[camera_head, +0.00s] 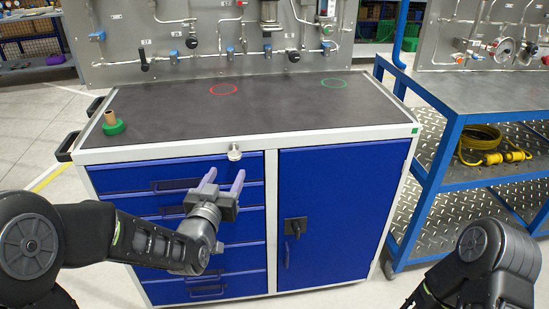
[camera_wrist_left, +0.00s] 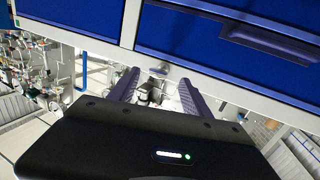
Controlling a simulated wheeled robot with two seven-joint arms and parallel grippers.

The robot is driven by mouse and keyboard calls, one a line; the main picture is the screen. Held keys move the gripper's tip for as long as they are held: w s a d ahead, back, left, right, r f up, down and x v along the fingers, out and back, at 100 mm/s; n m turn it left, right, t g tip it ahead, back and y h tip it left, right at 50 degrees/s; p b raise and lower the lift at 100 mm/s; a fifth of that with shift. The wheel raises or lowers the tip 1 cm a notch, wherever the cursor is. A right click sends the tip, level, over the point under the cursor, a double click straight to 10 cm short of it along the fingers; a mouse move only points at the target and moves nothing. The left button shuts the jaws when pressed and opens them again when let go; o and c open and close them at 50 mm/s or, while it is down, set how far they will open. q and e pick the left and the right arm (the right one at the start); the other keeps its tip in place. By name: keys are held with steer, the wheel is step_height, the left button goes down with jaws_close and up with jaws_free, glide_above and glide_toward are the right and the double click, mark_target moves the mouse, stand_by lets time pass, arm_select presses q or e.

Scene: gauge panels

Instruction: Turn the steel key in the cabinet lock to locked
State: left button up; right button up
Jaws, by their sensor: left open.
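In the left wrist view the key (camera_wrist_left: 160,68) shows on the white rail, beyond and between the fingertips. My left gripper (camera_head: 223,179) is open and empty, just below the key and apart from it in the head view; its fingers also show in the left wrist view (camera_wrist_left: 158,82). My right gripper is out of view.
A blue cart (camera_head: 440,150) stands at right.

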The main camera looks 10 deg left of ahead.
mark_target(232, 158)
arm_select(q)
steer(key=shift+w+r+t, duration=0.1)
steer(key=shift+r+t, duration=0.2)
steer(key=shift+r, duration=0.35)
steer(key=shift+d, duration=0.1)
steer(key=w, duration=0.7)
steer(key=shift+w+d, duration=0.2)
steer(key=shift+w, duration=0.2)
steer(key=shift+c, duration=0.4)
jaws_close()
